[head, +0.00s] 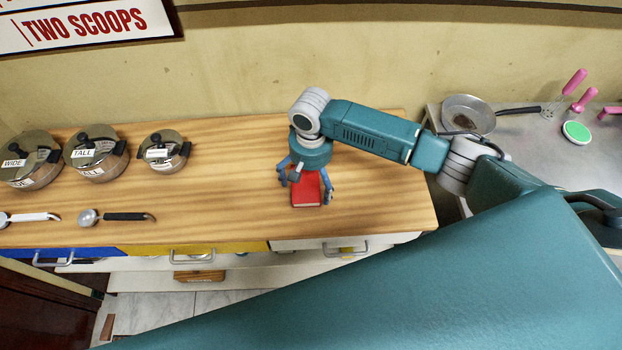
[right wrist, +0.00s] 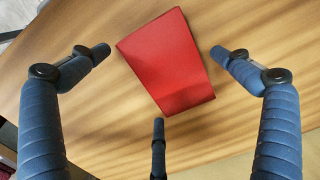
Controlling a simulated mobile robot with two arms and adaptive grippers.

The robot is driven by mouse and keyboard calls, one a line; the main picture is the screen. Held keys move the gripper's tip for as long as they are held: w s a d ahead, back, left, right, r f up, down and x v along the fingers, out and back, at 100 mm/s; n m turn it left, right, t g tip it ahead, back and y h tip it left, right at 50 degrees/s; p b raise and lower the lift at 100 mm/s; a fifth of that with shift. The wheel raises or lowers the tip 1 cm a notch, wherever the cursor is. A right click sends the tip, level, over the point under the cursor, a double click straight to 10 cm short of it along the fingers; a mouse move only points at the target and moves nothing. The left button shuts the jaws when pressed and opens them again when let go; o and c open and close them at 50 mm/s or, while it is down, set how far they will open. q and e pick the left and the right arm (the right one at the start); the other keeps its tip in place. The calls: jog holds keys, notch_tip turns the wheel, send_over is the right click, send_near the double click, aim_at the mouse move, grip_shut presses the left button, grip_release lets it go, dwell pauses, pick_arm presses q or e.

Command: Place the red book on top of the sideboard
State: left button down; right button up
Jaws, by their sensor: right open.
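The red book (head: 306,192) is on the wooden top of the sideboard (head: 235,200), toward its right part. My right gripper (head: 306,186) is over the book, pointing down, with its blue fingers spread to either side of it. In the right wrist view, the book (right wrist: 168,62) shows between the open fingers of the right gripper (right wrist: 160,55), and clear gaps separate it from the fingertips. The gripper and wrist hide the book's far part in the head view. My left gripper is not in view.
Several lidded metal pots, one of them a pot (head: 97,152) labelled TALL, stand on the left of the sideboard. Two scoops, one with a black handle (head: 128,216), lie in front. A metal counter (head: 525,140) at right holds a pan (head: 468,113) and pink-handled items.

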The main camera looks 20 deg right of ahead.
aim_at(311, 183)
notch_tip(311, 183, up, 12)
jog(key=b, duration=0.1)
dwell(0.8)
